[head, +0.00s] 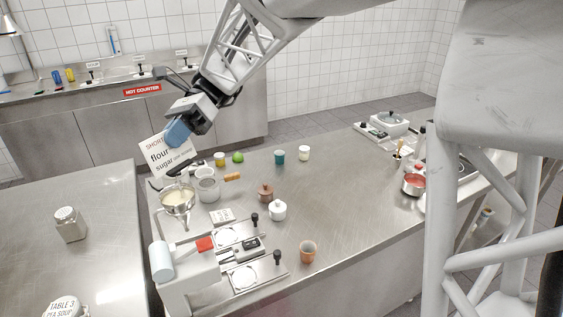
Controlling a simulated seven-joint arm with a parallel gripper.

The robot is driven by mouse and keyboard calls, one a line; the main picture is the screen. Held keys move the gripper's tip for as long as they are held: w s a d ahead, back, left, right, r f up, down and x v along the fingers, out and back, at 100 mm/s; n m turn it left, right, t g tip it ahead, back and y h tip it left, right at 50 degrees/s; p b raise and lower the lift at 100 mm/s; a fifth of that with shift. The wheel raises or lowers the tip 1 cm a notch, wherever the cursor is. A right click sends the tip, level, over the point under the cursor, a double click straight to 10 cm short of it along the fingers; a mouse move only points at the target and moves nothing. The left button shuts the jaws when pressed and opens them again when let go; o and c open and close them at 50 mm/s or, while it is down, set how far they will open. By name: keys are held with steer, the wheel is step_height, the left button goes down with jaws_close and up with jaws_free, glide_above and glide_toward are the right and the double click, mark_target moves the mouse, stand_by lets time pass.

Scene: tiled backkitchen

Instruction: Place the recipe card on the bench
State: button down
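The recipe card (160,158) is a white card with a red heading and black words including "flour" and "sugar". It stands up at a tilt over the far left end of the steel bench (340,200). My gripper (178,133), with blue fingertips, comes down from the upper right and overlaps the card's upper right part. The fingertips cover some of the card. I cannot tell from this view whether they are closed on it, or whether the card's lower edge rests on anything.
A steel bowl (177,199) and a grey pot (208,190) stand just below the card. A small card (221,215), a white pot (278,210) and a white machine (185,275) are nearer. Cups stand behind. The bench's middle right is clear. A red pan (413,184) is at right.

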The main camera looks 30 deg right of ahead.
steer(key=shift+d+f, duration=0.45)
steer(key=shift+d, duration=0.3)
steer(key=s+d+f+m+t+h, duration=0.1)
steer(key=s+d+f+m+t, duration=0.1)
steer(key=d+f+m+t, duration=0.4)
steer(key=s+d+f+m+t+h, duration=0.1)
steer(key=d+f+m+t, duration=0.6)
steer(key=d, duration=0.9)
steer(key=s+d+f+m+t+h, duration=0.1)
steer(key=s+d+f+m+t, duration=0.1)
steer(key=d+f+m+t, duration=0.4)
steer(key=d+f+t, duration=0.1)
steer(key=d+f, duration=0.3)
steer(key=d, duration=0.1)
steer(key=shift+s+f+m+t+h, duration=0.3)
steer(key=shift+m+t+h, duration=0.1)
steer(key=shift+w+d, duration=0.1)
steer(key=shift+w, duration=0.05)
steer(key=w+d, duration=0.2)
steer(key=w, duration=0.2)
steer(key=w+d+f, duration=0.1)
steer(key=w+d, duration=0.1)
steer(key=w, duration=0.3)
steer(key=w+d, duration=0.2)
steer(key=w, duration=0.3)
steer(key=shift+w+d+f, duration=0.1)
steer(key=shift+d+f, duration=0.15)
steer(key=shift+d, duration=0.1)
steer(key=shift+f, duration=1.75)
